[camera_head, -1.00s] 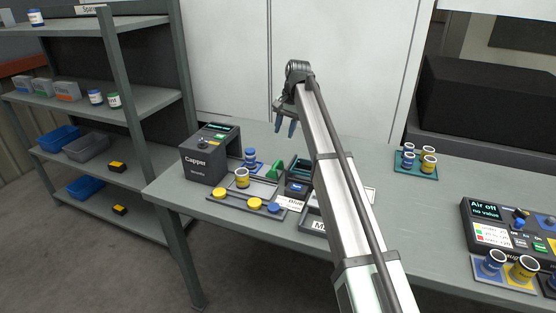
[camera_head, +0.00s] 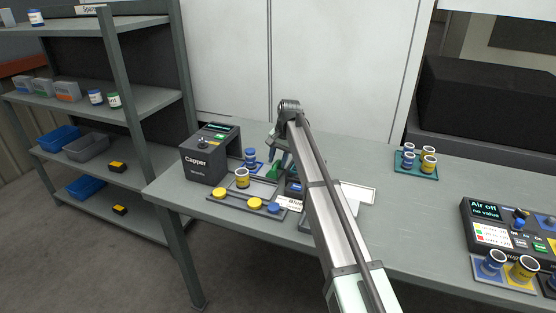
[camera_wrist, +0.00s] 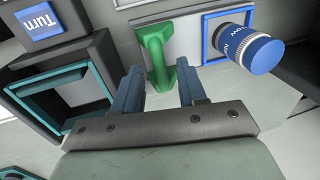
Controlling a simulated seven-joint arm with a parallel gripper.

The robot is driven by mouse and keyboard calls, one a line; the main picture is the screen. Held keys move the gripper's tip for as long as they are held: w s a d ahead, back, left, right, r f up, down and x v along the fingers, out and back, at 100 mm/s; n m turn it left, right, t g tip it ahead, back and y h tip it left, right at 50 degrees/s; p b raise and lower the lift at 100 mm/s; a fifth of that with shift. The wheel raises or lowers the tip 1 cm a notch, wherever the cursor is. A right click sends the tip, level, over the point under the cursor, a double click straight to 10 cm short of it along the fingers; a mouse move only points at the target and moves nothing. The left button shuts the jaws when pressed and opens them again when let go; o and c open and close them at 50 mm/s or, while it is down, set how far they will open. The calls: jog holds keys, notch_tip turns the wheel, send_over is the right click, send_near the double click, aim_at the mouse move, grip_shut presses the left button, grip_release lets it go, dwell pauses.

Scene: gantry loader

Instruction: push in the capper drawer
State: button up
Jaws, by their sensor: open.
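The capper (camera_head: 205,155) is a dark box at the left of the table. Its drawer stands out to the right, with a blue-rimmed holder (camera_wrist: 208,45) in the wrist view. A blue-and-white jar (camera_head: 250,158) stands at that holder and shows large in the wrist view (camera_wrist: 245,48). The green drawer handle (camera_wrist: 156,55) lies just ahead of and between my fingertips; I cannot tell if they touch it. My gripper (camera_wrist: 160,82) is open and empty. In the head view my gripper (camera_head: 279,158) is low at the handle, partly hiding it.
A yellow jar (camera_head: 242,178) and a rack of yellow and blue lids (camera_head: 253,205) stand in front of the capper. A dark block labelled "Turn" (camera_wrist: 45,30) is close at the left in the wrist view. A teal tray (camera_head: 416,171) with several jars stands at right.

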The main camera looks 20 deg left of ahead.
jog(key=shift+f, duration=0.2)
jog(key=shift+c, duration=0.5)
grip_shut()
